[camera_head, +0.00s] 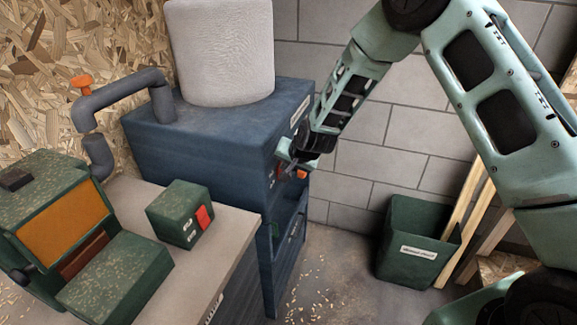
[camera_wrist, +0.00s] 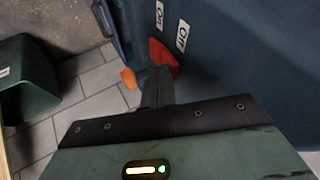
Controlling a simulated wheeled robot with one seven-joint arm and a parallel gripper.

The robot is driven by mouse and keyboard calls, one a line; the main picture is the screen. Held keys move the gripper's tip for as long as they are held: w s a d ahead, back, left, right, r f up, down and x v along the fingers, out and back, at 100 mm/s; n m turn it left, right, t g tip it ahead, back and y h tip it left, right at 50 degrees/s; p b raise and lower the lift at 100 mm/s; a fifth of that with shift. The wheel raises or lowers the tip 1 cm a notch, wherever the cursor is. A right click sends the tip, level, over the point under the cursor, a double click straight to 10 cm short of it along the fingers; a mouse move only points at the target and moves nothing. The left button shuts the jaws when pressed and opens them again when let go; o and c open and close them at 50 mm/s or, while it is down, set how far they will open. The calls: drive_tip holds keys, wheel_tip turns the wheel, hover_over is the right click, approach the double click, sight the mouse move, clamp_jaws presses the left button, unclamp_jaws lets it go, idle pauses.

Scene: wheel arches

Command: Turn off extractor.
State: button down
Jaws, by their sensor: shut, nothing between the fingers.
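The extractor (camera_head: 190,145) is a dark blue cabinet with a pale filter bag (camera_head: 220,50) on top. In the wrist view its blue face (camera_wrist: 235,60) carries a red switch (camera_wrist: 163,56) beside white "On" (camera_wrist: 159,15) and "Off" (camera_wrist: 181,37) labels. My gripper (camera_head: 290,158) is at the cabinet's right face. Its fingers are shut and empty. In the wrist view the fingertips (camera_wrist: 157,76) overlap the lower part of the red switch. I cannot tell whether they touch it or which way the switch is set.
An orange part (camera_wrist: 128,78) sits beside the switch. A bench (camera_head: 215,240) with a green machine (camera_head: 115,275) and a green box with a red switch (camera_head: 180,212) stands front left. A green bin (camera_head: 415,245) and wooden boards (camera_head: 465,225) stand right. Floor between cabinet and bin is clear except shavings.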

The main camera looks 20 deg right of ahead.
drive_tip(key=shift+a, duration=0.1)
drive_tip(key=shift+r, duration=0.15)
drive_tip(key=shift+r+p, duration=0.6)
drive_tip(key=shift+r, duration=0.15)
